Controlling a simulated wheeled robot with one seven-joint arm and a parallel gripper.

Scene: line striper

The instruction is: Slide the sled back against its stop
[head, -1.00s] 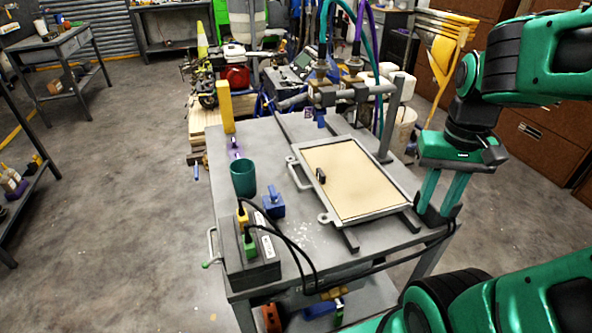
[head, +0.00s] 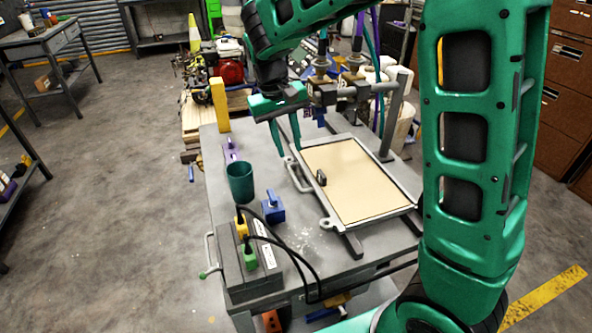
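The sled (head: 352,180) is a grey-framed tray with a beige panel, lying flat on dark rails on the grey bench. It has a grey bar handle (head: 291,178) on its left side, a ring lug at its near corner and a small dark clip on the panel. My gripper (head: 290,153) points down above the sled's far left corner, close to the handle's far end. Its two teal fingers are apart with nothing seen between them. I cannot tell whether a fingertip touches anything. I cannot clearly pick out the stop.
A green cup (head: 240,182), a blue block (head: 273,208) and a switch box with cables (head: 250,270) stand left of the sled. A yellow post (head: 220,105) rises at the bench's far left. Spray nozzles on a grey bar (head: 345,90) stand behind the sled.

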